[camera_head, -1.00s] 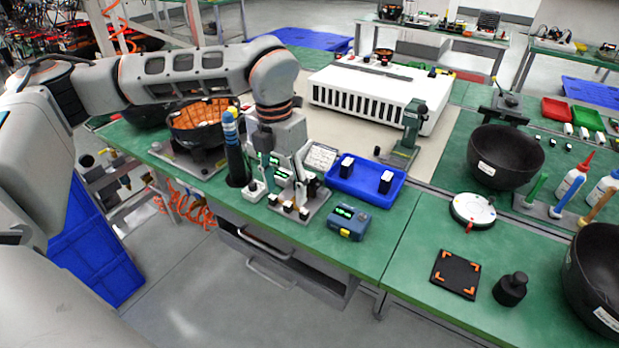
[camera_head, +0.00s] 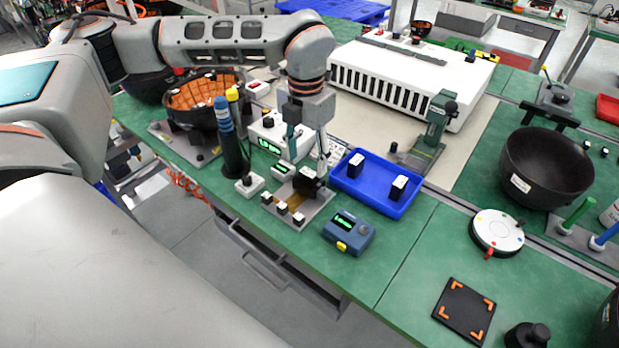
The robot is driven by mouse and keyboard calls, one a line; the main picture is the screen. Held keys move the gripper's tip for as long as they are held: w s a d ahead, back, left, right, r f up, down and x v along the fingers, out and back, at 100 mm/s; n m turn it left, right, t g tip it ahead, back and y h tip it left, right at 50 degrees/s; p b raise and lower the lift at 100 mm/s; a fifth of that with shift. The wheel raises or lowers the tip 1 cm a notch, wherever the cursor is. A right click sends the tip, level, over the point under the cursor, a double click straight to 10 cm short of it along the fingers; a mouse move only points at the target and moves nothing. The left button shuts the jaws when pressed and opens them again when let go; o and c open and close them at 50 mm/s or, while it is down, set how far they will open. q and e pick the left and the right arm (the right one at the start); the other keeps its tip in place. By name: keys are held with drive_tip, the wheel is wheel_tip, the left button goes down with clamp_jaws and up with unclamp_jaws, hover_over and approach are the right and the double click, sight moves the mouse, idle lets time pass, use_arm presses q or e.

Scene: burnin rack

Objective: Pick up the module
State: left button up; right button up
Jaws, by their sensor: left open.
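My left gripper (camera_head: 307,150) points down with its fingers spread, above a grey fixture plate (camera_head: 318,208). A dark block (camera_head: 308,182) sits on this plate just below the fingertips; I cannot tell whether the fingers touch it. Two black modules with white top faces stand apart in a blue tray (camera_head: 376,199) just right of the gripper: one module (camera_head: 356,164) at the left, the other module (camera_head: 398,187) at the right. I cannot tell which piece is the task's module. My right gripper is not in view.
A blue meter (camera_head: 349,232) stands in front of the tray. A dark cylinder (camera_head: 232,145) with blue and yellow tools stands left of the gripper. A white slotted rack (camera_head: 410,80) is behind.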

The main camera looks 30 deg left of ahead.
sight(307, 173)
use_arm(q)
wheel_tip(307, 173, down, 4)
drive_tip(key=shift+w+f, duration=0.1)
drive_tip(key=shift+f, duration=0.1)
drive_tip(key=c, duration=1.2)
drive_tip(key=shift+r, duration=0.1)
